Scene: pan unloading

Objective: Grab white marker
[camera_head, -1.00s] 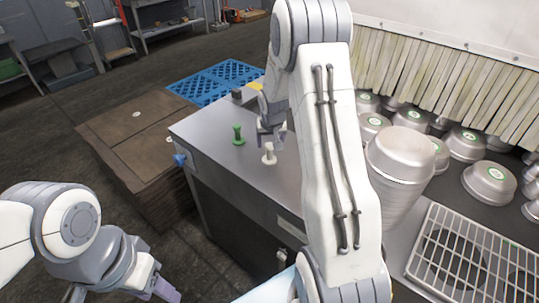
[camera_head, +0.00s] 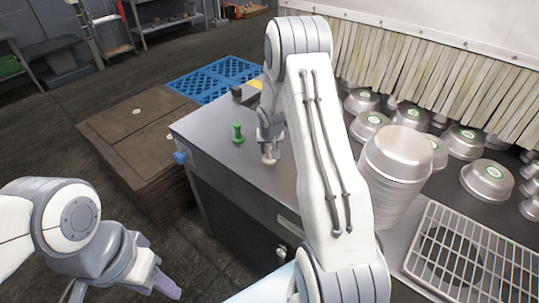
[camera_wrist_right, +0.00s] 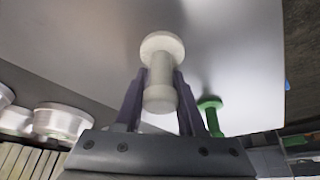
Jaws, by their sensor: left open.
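The white marker (camera_wrist_right: 160,80) is a spool-like peg with a wide round foot. It stands upright on the grey metal cabinet top; in the head view its lower part (camera_head: 269,159) shows under my right gripper (camera_head: 268,144). In the right wrist view the two dark fingers of my right gripper (camera_wrist_right: 160,86) lie on both sides of the marker's stem and appear to touch it. My left gripper (camera_head: 160,291) is open and empty at the lower left, far from the marker.
A green marker (camera_head: 238,134) stands close by, left of the white one, and also shows in the right wrist view (camera_wrist_right: 210,117). A stack of metal pans (camera_head: 396,170) and a wire rack (camera_head: 470,262) are at the right. A blue pallet (camera_head: 215,80) lies behind the cabinet (camera_head: 215,150).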

